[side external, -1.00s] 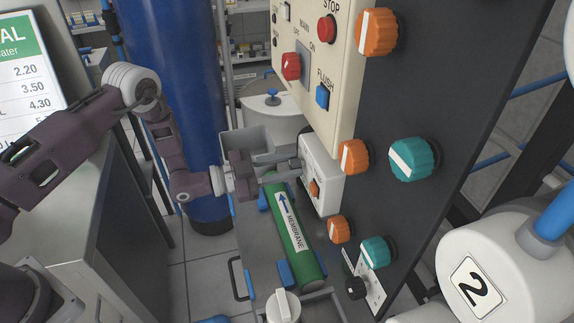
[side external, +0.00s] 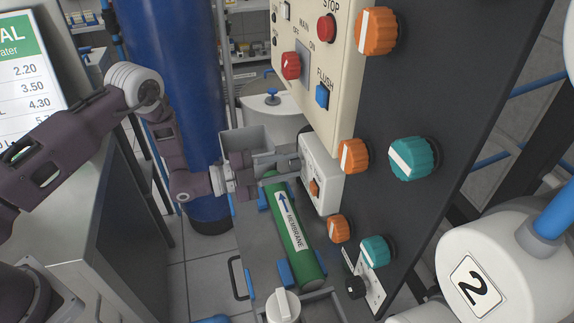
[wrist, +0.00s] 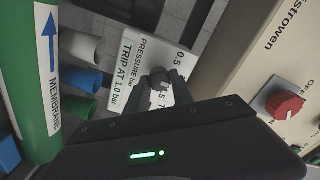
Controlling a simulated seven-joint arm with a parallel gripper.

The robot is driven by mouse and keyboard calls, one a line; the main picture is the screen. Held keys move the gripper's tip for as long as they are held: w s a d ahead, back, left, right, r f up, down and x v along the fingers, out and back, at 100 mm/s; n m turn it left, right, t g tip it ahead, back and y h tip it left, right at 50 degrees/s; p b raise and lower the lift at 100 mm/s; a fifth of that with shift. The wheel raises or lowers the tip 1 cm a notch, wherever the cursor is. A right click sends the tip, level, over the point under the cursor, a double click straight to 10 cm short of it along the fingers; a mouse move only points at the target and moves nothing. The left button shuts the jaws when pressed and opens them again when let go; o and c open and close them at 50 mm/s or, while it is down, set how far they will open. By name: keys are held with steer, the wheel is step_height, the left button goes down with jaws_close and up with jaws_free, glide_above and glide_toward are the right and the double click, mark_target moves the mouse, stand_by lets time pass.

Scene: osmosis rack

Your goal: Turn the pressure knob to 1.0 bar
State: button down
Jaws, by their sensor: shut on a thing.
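The pressure knob (wrist: 157,77) is small and dark. It sits on a white plate (wrist: 128,57) that reads "PRESSURE bar" and "TRIP AT 1.0 bar". A "0.5" mark shows at the plate's upper edge in the wrist view, and another number is partly hidden by my fingers. My gripper (wrist: 162,88) is shut on the knob, with a finger on either side. Where the knob's pointer stands I cannot tell. In the side external view my gripper (side external: 297,160) reaches the face of the white pressure box (side external: 322,181), and the knob is hidden there.
A green membrane tube (side external: 293,235) lies just below my gripper. The cream control panel (side external: 340,90) with red knob and buttons is above. Orange and teal knobs (side external: 413,158) line the dark board to the right.

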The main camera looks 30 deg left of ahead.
stand_by(0.3)
steer(key=c, duration=1.1)
jaws_free()
steer(key=shift+s+a, duration=0.1)
steer(key=v, duration=0.7)
